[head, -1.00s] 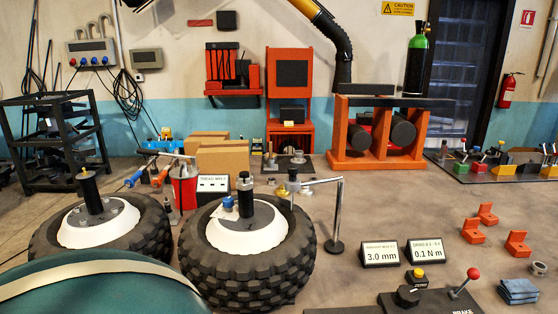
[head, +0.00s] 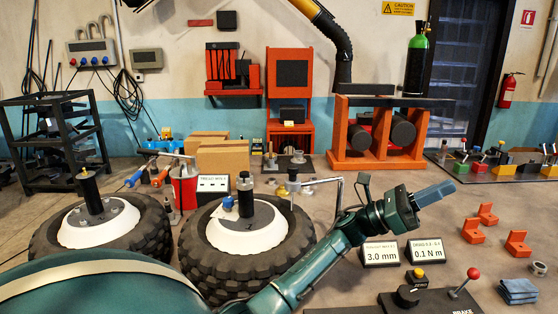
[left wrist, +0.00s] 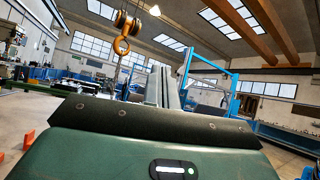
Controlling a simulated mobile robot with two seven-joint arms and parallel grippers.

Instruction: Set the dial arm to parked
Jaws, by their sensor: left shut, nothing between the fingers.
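The dial arm (head: 322,181) is a thin silver bar on an upright post in the head view. My left gripper (head: 440,192) is shut and empty, to the right of the post, pointing right and slightly up, above the small signs. It does not touch the dial arm. The left wrist view shows the hall, not the dial arm. My right gripper is out of view.
A runout sign (head: 381,254) and a drag sign (head: 428,252) stand below the gripper. A brake panel with a red-knobbed lever (head: 472,274) is in front. Orange blocks (head: 517,243) and a folded blue cloth (head: 518,290) lie to the right. A second tyre (head: 50,240) lies left.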

